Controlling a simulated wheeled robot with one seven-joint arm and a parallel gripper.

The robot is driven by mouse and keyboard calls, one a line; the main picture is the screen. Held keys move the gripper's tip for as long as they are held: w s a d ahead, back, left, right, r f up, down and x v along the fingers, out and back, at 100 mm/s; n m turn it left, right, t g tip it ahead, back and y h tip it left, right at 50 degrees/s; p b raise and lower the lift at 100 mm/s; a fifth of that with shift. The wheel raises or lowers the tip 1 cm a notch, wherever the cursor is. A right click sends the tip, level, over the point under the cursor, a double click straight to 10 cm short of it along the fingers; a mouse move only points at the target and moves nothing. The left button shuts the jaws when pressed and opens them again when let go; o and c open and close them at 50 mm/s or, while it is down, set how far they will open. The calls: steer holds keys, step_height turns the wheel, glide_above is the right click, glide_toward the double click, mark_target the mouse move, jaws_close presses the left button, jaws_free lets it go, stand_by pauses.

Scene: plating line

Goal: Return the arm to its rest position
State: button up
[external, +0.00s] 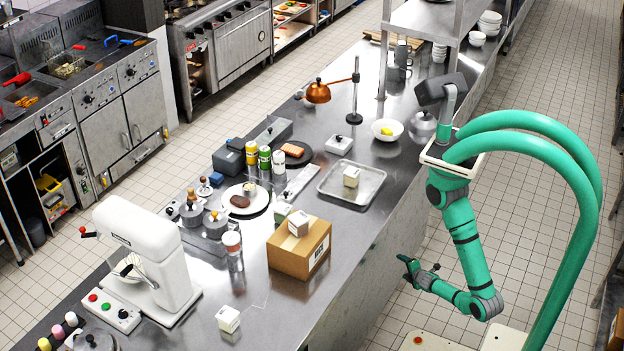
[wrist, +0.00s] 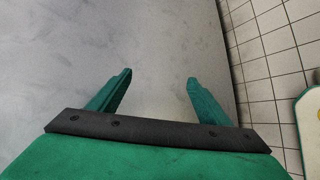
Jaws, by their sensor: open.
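My gripper (external: 407,268) hangs low beside the near side of the steel counter, with my green arm folded down above it. In the wrist view my gripper (wrist: 160,85) shows two green fingers spread apart with nothing between them. Below the fingers that view shows a plain grey surface and, at the right, floor tiles. Nothing touches the fingers.
The steel counter (external: 345,255) runs along my left. On it are a cardboard box (external: 290,257), a metal tray (external: 335,186), a plate with food (external: 262,207), a white bowl (external: 374,131) and a white mixer (external: 160,262). Tiled floor (external: 530,110) is open at the upper right.

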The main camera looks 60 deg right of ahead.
steer(key=a+r+m+t+y, duration=0.2)
steer(key=a+r+m, duration=0.2)
steer(key=r, duration=0.5)
steer(key=a+r+m+t+y, duration=0.2)
steer(key=a+r+m+y, duration=0.1)
steer(key=a+r, duration=0.6)
steer(key=w+a+r+m+t+y, duration=0.1)
steer(key=a+r+m, duration=0.3)
steer(key=r, duration=0.6)
steer(key=shift+a+r+m+t+y, duration=0.35)
steer(key=shift+a+t+y, duration=0.5)
steer(key=shift+a, duration=0.3)
